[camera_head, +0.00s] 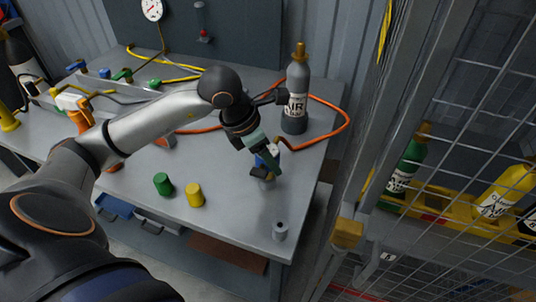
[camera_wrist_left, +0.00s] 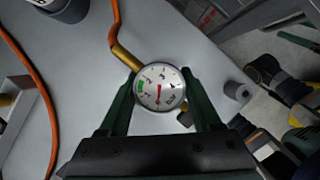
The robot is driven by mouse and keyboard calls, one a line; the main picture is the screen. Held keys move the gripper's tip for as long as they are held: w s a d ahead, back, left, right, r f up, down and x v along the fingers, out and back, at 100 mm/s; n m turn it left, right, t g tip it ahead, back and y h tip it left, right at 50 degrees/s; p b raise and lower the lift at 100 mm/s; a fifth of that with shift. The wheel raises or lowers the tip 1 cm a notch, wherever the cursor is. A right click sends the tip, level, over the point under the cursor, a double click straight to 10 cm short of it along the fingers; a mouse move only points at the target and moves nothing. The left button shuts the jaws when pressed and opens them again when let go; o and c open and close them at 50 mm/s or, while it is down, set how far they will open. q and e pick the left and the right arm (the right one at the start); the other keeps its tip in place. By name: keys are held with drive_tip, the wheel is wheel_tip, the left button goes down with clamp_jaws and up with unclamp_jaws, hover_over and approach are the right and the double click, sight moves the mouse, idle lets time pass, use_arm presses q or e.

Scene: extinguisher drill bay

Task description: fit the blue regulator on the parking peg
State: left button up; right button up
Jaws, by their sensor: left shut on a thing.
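My left gripper (camera_head: 266,164) is shut on the blue regulator (camera_head: 262,160), above the bench's right part. In the left wrist view the regulator's round white gauge (camera_wrist_left: 160,87) sits between the two dark green fingers (camera_wrist_left: 160,100). The fingers hide much of its body. A short grey cylinder with a dark centre on top, seemingly the parking peg (camera_head: 280,231), stands near the bench's front right corner. It also shows right of the fingers in the left wrist view (camera_wrist_left: 237,91). The regulator is apart from it. My right gripper is not in view.
Green (camera_head: 163,184) and yellow (camera_head: 194,195) caps stand on the bench left of the gripper. A grey AIR cylinder (camera_head: 295,95) stands behind it, with an orange hose (camera_head: 340,122) curving around. A mesh cage (camera_head: 450,110) rises at right.

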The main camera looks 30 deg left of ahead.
use_arm(q)
drive_tip(key=shift+f+b, duration=0.55)
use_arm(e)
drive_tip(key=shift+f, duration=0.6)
use_arm(q)
drive_tip(key=o, duration=1.2)
drive_tip(key=shift+o, duration=1.4)
drive_tip(key=shift+f, duration=0.1)
drive_tip(key=shift+s+a+r, duration=0.1)
drive_tip(key=shift+a+r, duration=0.05)
drive_tip(key=shift+r, duration=0.45)
drive_tip(key=p+v, duration=0.1)
drive_tip(key=v, duration=1)
drive_tip(key=shift+s+r, duration=0.2)
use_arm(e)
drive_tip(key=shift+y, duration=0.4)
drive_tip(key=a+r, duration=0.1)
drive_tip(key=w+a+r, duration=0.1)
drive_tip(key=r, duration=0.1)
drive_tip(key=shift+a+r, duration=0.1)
